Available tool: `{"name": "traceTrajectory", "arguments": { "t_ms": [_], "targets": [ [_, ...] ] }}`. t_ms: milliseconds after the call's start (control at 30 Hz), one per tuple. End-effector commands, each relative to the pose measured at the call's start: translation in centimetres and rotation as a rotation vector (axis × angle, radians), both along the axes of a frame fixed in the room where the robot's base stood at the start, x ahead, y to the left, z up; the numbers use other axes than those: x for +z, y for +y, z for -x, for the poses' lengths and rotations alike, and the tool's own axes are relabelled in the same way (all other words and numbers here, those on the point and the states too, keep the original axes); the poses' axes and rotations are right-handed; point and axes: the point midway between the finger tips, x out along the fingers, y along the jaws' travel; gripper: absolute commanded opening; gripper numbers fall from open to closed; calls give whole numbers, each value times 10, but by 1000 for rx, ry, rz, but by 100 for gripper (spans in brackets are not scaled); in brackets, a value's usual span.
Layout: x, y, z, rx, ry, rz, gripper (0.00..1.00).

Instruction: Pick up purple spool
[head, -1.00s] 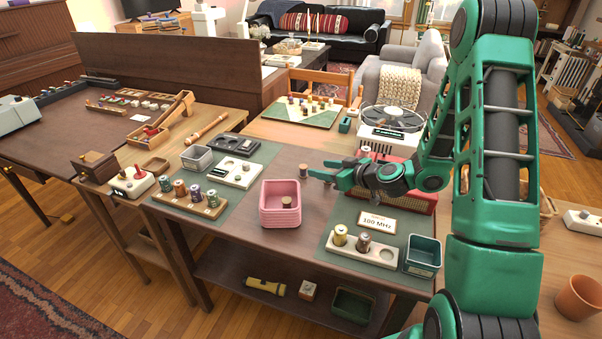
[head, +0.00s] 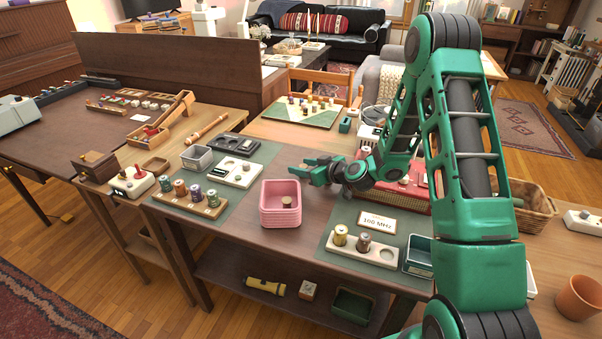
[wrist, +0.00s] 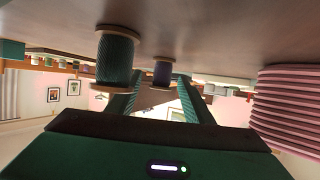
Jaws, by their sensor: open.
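In the wrist view, where the table is at the top, a purple spool (wrist: 162,73) with pale end discs stands on the table, seen between the tips of my open gripper (wrist: 160,82). I cannot tell whether the tips reach around it. A larger-looking teal spool (wrist: 114,58) stands nearer, by the left finger. In the head view, my gripper (head: 300,165) is low over the table behind the pink bin, fingers pointing left. It is empty. The purple spool does not show clearly there; the gripper seems to hide it.
A wooden rack (head: 186,204) with several spools is at left. A cream holder (head: 353,248) with two spools is at front right.

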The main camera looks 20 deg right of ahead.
Motion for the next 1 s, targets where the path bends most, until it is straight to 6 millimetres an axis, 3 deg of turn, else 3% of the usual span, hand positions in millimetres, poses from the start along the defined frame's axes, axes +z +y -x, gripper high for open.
{"name": "traceTrajectory", "arguments": {
  "t_ms": [133,333,733,1000],
  "targets": [
    [0,0,0,0,0,0,47],
    [0,0,0,0,0,0,3],
    [4,-1,0,-1,-1,1,3],
    [28,0,0,0,-4,1,3]
  ]
}}
